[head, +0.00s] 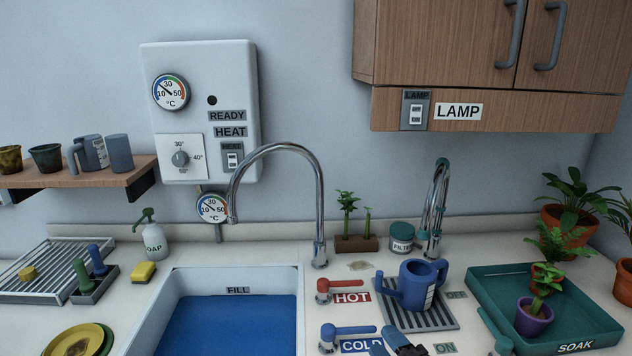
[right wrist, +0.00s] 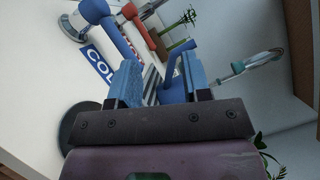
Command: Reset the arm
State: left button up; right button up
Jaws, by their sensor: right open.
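My right gripper (head: 389,343) is at the bottom edge of the head view, just right of the blue COLD tap lever (head: 347,331) and in front of the blue jug. In the right wrist view its two blue fingers (right wrist: 162,80) are apart, with nothing seen held between them. The blue jug (head: 417,283) stands upright on a grey slatted drip tray (head: 440,316). Part of a blue thing, likely the jug, shows beyond the fingers in the right wrist view (right wrist: 173,93). My left gripper is in neither view.
Left of the taps is a sink (head: 287,273) of blue water. The red HOT lever (head: 341,284) and tall chrome spout (head: 320,230) stand beside it. At right are a teal lever (head: 490,324) and a teal SOAK tray (head: 490,277) with potted plants. Cabinets hang above.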

jog(key=s+a+f+n+g+y, duration=0.1)
jog(key=s+a+n+g+y, duration=0.1)
jog(key=s+n+g, duration=0.35)
jog(key=s+a+f+n+g+y, duration=0.1)
jog(key=s+a+n+g, duration=0.1)
jog(key=s+n, duration=0.6)
jog(key=s+d+f+n+g+h, duration=0.2)
jog(key=s+d+f+g+h, duration=0.1)
jog(key=s+d+h, duration=0.45)
jog(key=s+d+f+n+g+h, duration=0.25)
jog(key=s+d+h, duration=0.25)
jog(key=s+d, duration=0.4)
jog(key=w+d+f+t+y, duration=0.1)
jog(key=w+f+t, duration=0.6)
jog(key=f, duration=0.3)
jog(key=shift+w+f, duration=0.2)
jog(key=shift+w, duration=0.65)
